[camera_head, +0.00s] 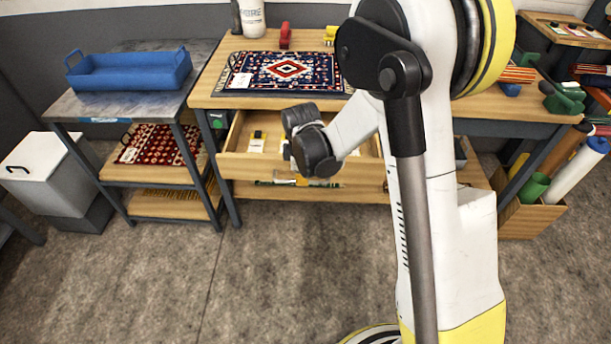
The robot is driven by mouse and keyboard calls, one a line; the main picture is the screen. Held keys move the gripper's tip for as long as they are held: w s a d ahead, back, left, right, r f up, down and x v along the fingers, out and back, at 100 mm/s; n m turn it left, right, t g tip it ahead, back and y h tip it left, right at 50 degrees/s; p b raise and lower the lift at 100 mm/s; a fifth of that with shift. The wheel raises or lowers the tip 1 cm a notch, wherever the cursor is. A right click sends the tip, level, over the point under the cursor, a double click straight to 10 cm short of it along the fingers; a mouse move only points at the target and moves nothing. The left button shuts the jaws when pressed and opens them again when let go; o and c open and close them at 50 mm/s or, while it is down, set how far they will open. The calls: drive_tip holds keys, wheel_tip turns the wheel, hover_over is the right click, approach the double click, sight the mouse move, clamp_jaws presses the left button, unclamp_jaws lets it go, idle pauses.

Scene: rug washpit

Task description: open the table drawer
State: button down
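The wooden table (222,88) stands against the back wall. Its wide drawer (243,165) is pulled out below the table top, with its front panel toward me.
A patterned rug (285,70), a white bottle (252,18) and a red tool (285,36) are on the table. A lower shelf (250,190) lies under the drawer. Left stands a metal side table (85,107) with a blue tray (130,72). The floor in front is clear.

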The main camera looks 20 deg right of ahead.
drive_tip(key=shift+s+a, duration=0.1)
drive_tip(key=shift+s, duration=0.25)
drive_tip(key=c, duration=1.5)
unclamp_jaws()
wheel_tip(320, 180, up, 12)
drive_tip(key=s, duration=0.2)
drive_tip(key=shift+a, duration=0.35)
drive_tip(key=shift+s+f, duration=0.1)
drive_tip(key=shift+f, duration=0.05)
